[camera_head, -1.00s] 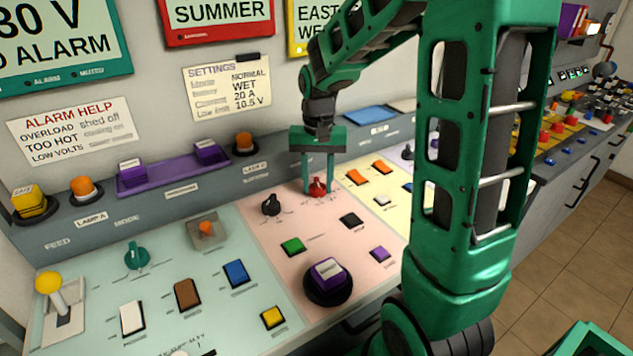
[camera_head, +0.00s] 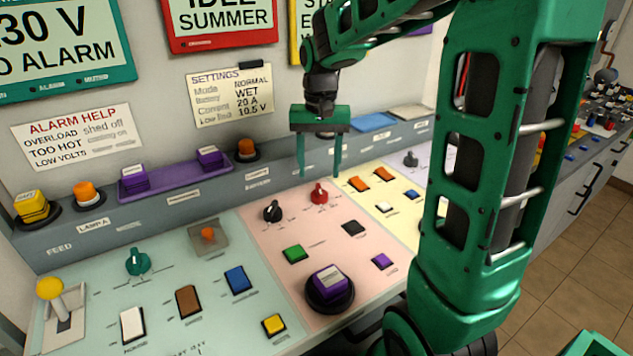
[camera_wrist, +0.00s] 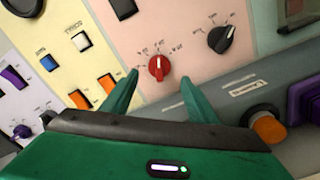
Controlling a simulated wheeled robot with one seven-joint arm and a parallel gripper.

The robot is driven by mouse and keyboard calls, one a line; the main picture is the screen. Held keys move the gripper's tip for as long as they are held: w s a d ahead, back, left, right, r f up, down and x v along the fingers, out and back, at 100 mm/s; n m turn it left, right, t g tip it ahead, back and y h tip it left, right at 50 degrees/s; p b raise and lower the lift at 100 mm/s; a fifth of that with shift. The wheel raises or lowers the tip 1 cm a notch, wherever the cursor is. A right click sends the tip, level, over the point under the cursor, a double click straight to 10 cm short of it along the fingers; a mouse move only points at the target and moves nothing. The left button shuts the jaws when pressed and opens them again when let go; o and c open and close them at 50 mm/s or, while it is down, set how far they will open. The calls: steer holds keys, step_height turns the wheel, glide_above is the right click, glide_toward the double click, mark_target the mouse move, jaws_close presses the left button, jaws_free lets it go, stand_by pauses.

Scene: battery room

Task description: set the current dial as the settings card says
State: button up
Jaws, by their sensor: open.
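The settings card (camera_head: 232,92) on the wall reads NORMAL, WET, 20 A and 10.5 V; the current line shows 20 A. A red dial (camera_head: 319,195) sits on the pink panel, next to a black dial (camera_head: 272,211). In the wrist view the red dial (camera_wrist: 159,68) lies just beyond and between my fingertips, its white pointer line roughly upright in the picture. Small marks ring it, too blurred to read. The black dial (camera_wrist: 221,39) shows to its right. My gripper (camera_head: 319,174) is open and empty, above and apart from the red dial.
A green dial (camera_head: 137,261) and a lever with a yellow knob (camera_head: 50,289) are on the left panel. Orange switches (camera_head: 383,174) lie right. A raised ledge runs behind.

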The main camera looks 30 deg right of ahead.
mark_target(319, 188)
steer(key=shift+r, duration=2.1)
steer(key=s+d+f, duration=0.1)
steer(key=s+f, duration=0.1)
steer(key=s, duration=0.6)
steer(key=s+d+f, duration=0.1)
steer(key=s+f, duration=0.1)
steer(key=s, duration=0.7)
steer(key=s+d+f, duration=0.2)
steer(key=s+f, duration=0.1)
steer(key=s, duration=0.6)
steer(key=shift+s+d, duration=0.1)
steer(key=shift+f, duration=0.1)
steer(key=shift+w+f, duration=0.25)
steer(key=shift+w, duration=0.5)
steer(key=shift+s, duration=0.1)
